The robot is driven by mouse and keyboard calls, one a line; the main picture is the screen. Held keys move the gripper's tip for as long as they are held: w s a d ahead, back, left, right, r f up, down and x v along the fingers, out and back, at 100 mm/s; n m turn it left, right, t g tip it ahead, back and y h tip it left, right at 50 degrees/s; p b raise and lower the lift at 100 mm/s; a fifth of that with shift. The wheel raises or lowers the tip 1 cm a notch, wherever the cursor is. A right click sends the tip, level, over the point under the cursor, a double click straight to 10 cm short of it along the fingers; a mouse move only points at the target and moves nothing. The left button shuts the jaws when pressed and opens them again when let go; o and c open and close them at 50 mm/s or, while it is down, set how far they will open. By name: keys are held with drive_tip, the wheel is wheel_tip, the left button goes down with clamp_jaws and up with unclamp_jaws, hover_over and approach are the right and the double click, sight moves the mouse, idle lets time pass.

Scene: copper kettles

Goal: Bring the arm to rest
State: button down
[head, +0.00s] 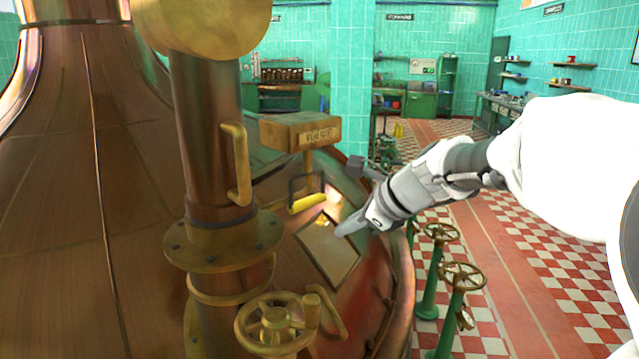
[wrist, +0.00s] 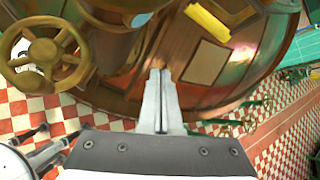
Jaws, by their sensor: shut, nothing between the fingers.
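My gripper (head: 342,230) reaches in from the right in the head view, in front of the copper kettle's (head: 60,200) right side. Its fingers are together with nothing between them. In the wrist view the closed fingertips (wrist: 159,74) point toward the kettle wall (wrist: 150,85). In the head view the tips overlap the edge of a pale rectangular panel (head: 325,252) on the kettle; I cannot tell whether they touch it. A yellow bar handle (head: 307,203) sits just above the panel.
A brass handwheel (head: 275,322) and a thick copper pipe (head: 208,140) stand left of my gripper. Green valve stands (head: 430,280) with brass wheels rise to the right. The red and white checkered floor (head: 540,240) is open farther right. Green workbenches (head: 395,100) stand far back.

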drive_tip(key=s+d+f+n+h, duration=0.1)
drive_tip(key=s+d+n+h, duration=0.1)
drive_tip(key=s+n, duration=0.5)
drive_tip(key=s+d+f+n+g+h, duration=0.1)
drive_tip(key=s+d+f+n+h, duration=0.1)
drive_tip(key=s+n, duration=0.6)
drive_tip(key=s+d+f+n+h, duration=0.1)
drive_tip(key=s+d+n+h, duration=0.1)
drive_tip(key=s+n, duration=0.5)
drive_tip(key=s+d, duration=0.1)
drive_tip(key=s, duration=0.3)
drive_tip(key=shift+s+d+f+n, duration=0.15)
drive_tip(key=shift+s+f+n, duration=0.05)
drive_tip(key=shift+f+n, duration=0.15)
